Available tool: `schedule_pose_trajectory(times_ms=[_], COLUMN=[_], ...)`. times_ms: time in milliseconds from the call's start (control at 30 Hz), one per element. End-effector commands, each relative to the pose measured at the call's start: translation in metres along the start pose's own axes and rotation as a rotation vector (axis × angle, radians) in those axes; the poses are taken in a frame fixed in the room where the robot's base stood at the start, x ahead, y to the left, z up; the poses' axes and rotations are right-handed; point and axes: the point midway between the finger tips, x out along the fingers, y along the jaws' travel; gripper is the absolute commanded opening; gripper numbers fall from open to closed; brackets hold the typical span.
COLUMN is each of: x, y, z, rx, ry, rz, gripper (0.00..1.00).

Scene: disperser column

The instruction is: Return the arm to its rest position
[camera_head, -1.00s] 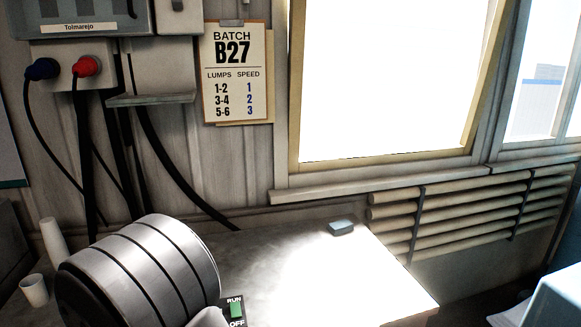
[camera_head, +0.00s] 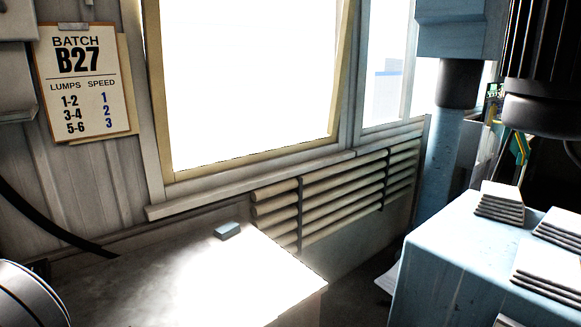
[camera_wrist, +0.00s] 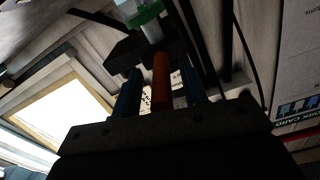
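My gripper (camera_wrist: 160,95) shows in the wrist view as a dark block with two blue rods and an orange-red rod (camera_wrist: 161,82) between them. A white piece with a green ring (camera_wrist: 147,16) is at the top of that view. I cannot tell whether the ring is part of the gripper or beyond it, nor whether the fingers are open or shut. I cannot make out the gripper in the head view.
A clipboard (camera_head: 84,80) reading batch B27 hangs left of the bright window (camera_head: 245,80). A small grey-blue block (camera_head: 227,231) lies on the sunlit bench (camera_head: 150,285). At right, white tile stacks (camera_head: 500,203) stand on a pale blue surface (camera_head: 440,255). Dark machinery is behind.

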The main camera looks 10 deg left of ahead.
Motion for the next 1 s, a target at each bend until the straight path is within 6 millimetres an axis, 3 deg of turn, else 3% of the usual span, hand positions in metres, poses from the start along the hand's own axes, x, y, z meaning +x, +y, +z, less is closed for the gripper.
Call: schedule_pose_trajectory(times_ms=[900,1000], x=[-0.168,-0.151], y=[-0.001,0.002], z=[0.001,0.001], rx=[-0.002,0.000], ry=[-0.004,-0.002], rz=[-0.003,0.006], gripper=[0.40,0.40])
